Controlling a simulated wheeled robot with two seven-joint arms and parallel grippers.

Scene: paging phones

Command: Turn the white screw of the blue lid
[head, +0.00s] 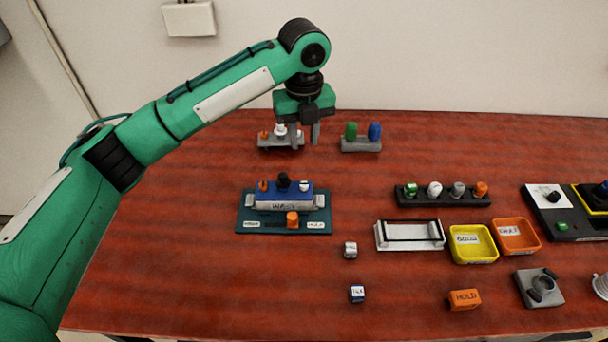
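The blue lid (274,196) sits on a light grey body on a dark teal base plate (243,224), left of the table's middle. Its white screw (304,186) stands at the lid's right end. A black knob (284,181) is in the middle and an orange screw (263,186) at the left end. My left gripper (305,140) points down well behind and above the lid, in front of the grey holder at the back. Its two fingers are apart with nothing seen between them. My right gripper is not in view.
The grey holder (267,142) carries orange and white tools, partly hidden by my gripper. Another holder (361,146) has green and blue tools. A dark rack (440,200), a yellow tray (455,259) and an orange tray (533,249) stand right. Small blocks lie in front.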

